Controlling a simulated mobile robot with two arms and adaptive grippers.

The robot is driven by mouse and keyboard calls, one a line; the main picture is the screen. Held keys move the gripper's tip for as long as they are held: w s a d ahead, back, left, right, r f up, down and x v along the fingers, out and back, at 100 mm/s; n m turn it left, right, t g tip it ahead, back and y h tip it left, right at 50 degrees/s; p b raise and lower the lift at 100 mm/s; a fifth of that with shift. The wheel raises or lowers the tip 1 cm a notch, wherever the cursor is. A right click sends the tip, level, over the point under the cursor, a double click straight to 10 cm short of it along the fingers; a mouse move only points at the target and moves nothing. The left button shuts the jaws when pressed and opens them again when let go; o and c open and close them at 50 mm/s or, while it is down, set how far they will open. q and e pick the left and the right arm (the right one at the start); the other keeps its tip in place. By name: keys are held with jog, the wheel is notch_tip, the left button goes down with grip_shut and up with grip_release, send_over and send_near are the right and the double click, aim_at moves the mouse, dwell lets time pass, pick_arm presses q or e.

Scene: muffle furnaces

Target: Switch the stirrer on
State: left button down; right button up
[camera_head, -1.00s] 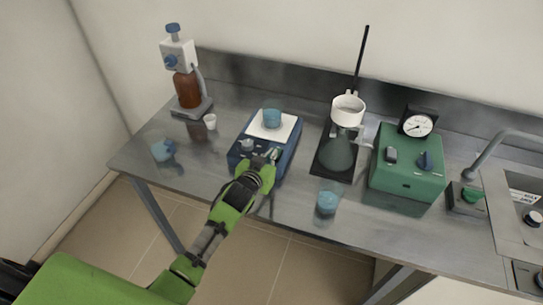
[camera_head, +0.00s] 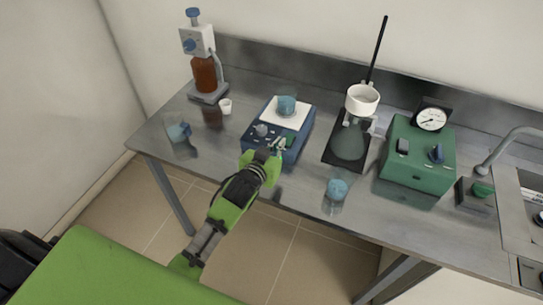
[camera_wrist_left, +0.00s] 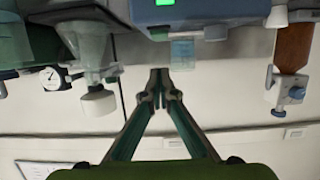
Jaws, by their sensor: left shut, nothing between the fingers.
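The stirrer (camera_head: 300,138) is a blue box with a white top plate, a grey knob (camera_head: 261,130) on the left of its front and a green patch near the front right. A beaker of blue liquid (camera_head: 287,105) stands on the plate. My left gripper (camera_head: 279,145) is shut and empty at the front right of the stirrer; whether it touches cannot be told. In the left wrist view, which is upside down, the stirrer (camera_wrist_left: 205,13) is at the top with a bright green panel, and my shut fingers (camera_wrist_left: 160,78) point towards it. My right gripper is not in view.
A brown bottle with a dispenser (camera_head: 205,75) stands at the back left. A flask with a white funnel (camera_head: 350,142) and a green box with a gauge (camera_head: 415,165) stand to the right. A small beaker (camera_head: 335,192) is near the table's front edge.

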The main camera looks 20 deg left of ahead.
pick_arm(q)
jog(key=v, duration=0.2)
jog(key=f+b+v, duration=0.1)
jog(key=v, duration=0.2)
jog(key=shift+s+a, duration=0.1)
jog(key=shift+s, duration=0.15)
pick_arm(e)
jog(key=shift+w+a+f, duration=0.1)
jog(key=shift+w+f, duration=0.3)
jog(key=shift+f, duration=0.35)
pick_arm(q)
jog(key=shift+f, duration=0.1)
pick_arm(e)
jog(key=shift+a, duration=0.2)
